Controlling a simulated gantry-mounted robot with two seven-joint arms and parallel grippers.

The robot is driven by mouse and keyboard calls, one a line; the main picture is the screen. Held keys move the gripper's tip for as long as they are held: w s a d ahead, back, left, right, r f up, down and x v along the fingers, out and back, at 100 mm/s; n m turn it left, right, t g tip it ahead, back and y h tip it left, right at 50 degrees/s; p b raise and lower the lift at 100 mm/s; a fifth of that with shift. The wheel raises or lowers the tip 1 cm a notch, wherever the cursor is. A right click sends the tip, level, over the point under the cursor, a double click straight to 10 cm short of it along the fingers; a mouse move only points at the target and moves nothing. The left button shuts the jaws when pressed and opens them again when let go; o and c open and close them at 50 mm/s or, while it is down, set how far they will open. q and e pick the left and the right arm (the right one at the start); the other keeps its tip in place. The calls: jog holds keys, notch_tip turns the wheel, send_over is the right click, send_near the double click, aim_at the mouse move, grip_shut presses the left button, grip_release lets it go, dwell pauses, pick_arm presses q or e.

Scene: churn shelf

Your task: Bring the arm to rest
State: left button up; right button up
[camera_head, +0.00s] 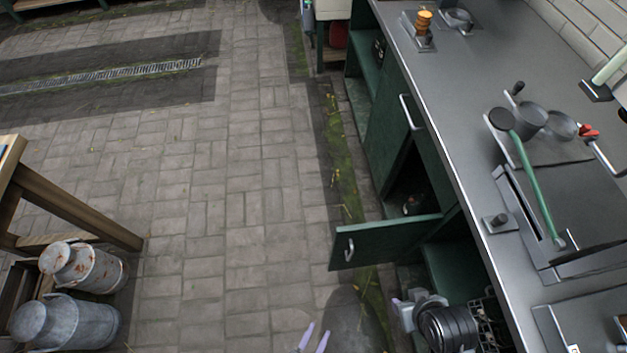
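My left gripper (316,331) shows at the bottom edge of the head view. Its two pale purple fingers are apart with nothing between them, over the paved floor. The rest of that arm is below the picture. A pale grey and black jointed part, seemingly my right arm with its gripper (398,302), is at the bottom right beside the open cabinet. Only a small purple tip shows there, and its opening cannot be made out.
A green cabinet door (385,242) stands open toward the floor, close to the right arm part. The grey counter (455,130) holds pans and a sink. Metal churns (66,324) stand by a wooden table (75,205) at left. The paved floor (220,200) between is clear.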

pick_arm(q)
jog(key=w+a+r+g+y+p, duration=0.1)
jog(key=w+a+r+y+p, duration=0.15)
jog(key=w+a+r, duration=0.5)
jog(key=w+a+r+y+p, duration=0.25)
jog(key=w+a+r, duration=0.25)
jog(key=w+r, duration=0.5)
jog(key=s+a+r+n+g+y, duration=0.1)
jog(key=a+r+n+g, duration=0.1)
jog(key=a+r+g, duration=0.45)
jog(key=s+a+r+n+g+y, duration=0.15)
jog(key=s+a+g, duration=0.3)
jog(key=s, duration=0.55)
notch_tip(320, 180, up, 38)
jog(key=p, duration=3.9)
pick_arm(e)
notch_tip(320, 180, up, 44)
pick_arm(q)
notch_tip(320, 180, down, 76)
jog(key=b, duration=7.5)
jog(key=shift+d+r, duration=0.25)
jog(key=shift+d, duration=0.1)
pick_arm(e)
notch_tip(320, 180, down, 75)
jog(key=shift+f, duration=0.15)
pick_arm(q)
jog(key=shift+y, duration=0.25)
